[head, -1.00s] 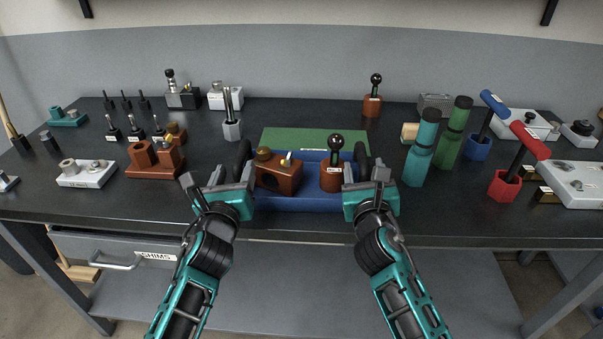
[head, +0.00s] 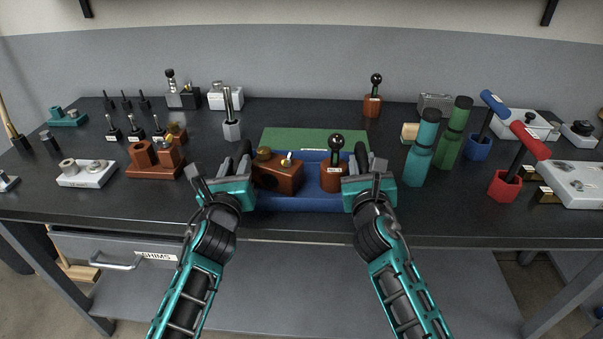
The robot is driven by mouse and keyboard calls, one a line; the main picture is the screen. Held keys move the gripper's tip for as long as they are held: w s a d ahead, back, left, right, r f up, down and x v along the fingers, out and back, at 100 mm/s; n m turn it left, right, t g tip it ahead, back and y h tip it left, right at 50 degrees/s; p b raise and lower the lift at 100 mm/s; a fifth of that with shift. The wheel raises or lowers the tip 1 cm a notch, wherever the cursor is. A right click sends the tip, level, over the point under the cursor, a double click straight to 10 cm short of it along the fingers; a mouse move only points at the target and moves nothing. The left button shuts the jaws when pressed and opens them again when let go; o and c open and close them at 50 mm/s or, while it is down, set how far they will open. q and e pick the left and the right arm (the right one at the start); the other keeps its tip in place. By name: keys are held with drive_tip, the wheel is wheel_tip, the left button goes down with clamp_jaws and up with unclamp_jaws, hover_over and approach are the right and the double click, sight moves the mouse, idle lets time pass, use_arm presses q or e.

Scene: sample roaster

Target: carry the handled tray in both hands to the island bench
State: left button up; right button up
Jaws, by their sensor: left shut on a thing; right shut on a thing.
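The blue handled tray (head: 300,204) is on or just above the front middle of the dark bench; I cannot tell whether it touches. It holds a brown block with a dark knob (head: 280,177) on the left and a brown holder with a black ball-topped tool (head: 334,174) on the right. My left gripper (head: 243,170) is shut at the tray's left end, on a black handle. My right gripper (head: 362,168) is shut at the right end, on the other black handle. The grippers partly hide both handles. The island bench is not identifiable in view.
A green mat (head: 315,139) lies just behind the tray. Teal (head: 421,148) and green (head: 453,133) cylinders stand close to the right. A brown block (head: 155,160) and a white block (head: 87,174) are on the left. A drawer marked SHIMS (head: 155,257) is under the bench.

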use_arm(q)
clamp_jaws()
use_arm(e)
clamp_jaws()
use_arm(q)
drive_tip(key=shift+r, duration=0.3)
use_arm(e)
drive_tip(key=shift+r, duration=0.3)
